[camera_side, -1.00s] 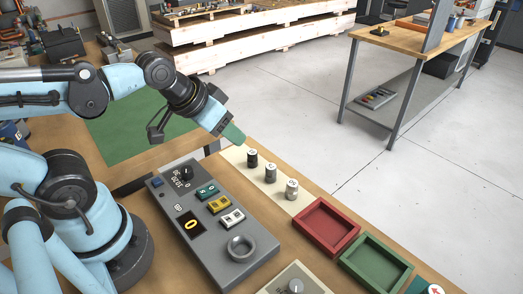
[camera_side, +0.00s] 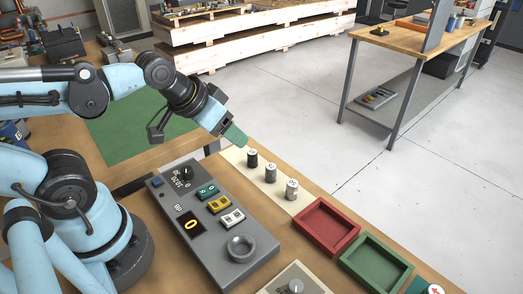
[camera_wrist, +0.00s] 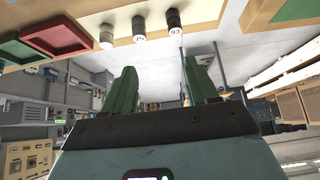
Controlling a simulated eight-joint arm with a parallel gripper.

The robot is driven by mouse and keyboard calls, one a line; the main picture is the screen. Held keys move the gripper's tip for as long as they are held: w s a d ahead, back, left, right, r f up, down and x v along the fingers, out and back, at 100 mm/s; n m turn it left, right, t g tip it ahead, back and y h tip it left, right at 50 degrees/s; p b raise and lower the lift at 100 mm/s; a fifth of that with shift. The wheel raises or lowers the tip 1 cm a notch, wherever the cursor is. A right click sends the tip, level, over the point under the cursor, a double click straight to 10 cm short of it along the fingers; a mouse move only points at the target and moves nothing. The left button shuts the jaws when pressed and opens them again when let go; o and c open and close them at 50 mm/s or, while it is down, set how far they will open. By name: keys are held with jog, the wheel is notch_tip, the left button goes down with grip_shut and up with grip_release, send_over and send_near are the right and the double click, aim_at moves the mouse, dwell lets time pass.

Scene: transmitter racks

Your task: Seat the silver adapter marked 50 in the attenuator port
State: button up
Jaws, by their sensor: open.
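Three small upright cylindrical adapters stand in a row on a cream strip: a dark-looking one (camera_side: 252,158), a silver one in the middle (camera_side: 271,173) and a silver one nearest the red tray (camera_side: 291,189). They also show at the top of the wrist view. My gripper (camera_side: 235,135) is open and empty, above and beyond the dark adapter. Its green fingers (camera_wrist: 163,82) are apart in the wrist view.
The grey panel (camera_side: 160,196) carries a dark knob (camera_side: 186,173), coloured buttons and a display. A red tray (camera_side: 325,226) and a green tray (camera_side: 376,264) lie right of the adapters. A pale box (camera_side: 296,285) with a metal fitting stands at the front edge.

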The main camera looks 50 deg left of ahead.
jog(key=m+g+h, duration=0.1)
jog(key=m+g, duration=0.5)
jog(key=m, duration=0.3)
send_near(292, 183)
jog(key=f, duration=0.4)
jog(key=shift+w+a+f, duration=0.2)
jog(key=shift+w, duration=0.05)
jog(key=shift+w+d+f, duration=0.1)
jog(key=shift+d+f, duration=0.1)
jog(key=shift+f, duration=0.65)
jog(key=shift+w+d+f, duration=0.1)
jog(key=shift+d+f, duration=0.05)
jog(key=shift+f, duration=0.7)
jog(key=shift+d+f, duration=0.2)
jog(key=shift+f, duration=0.65)
jog(key=shift+c, duration=0.3)
grip_shut()
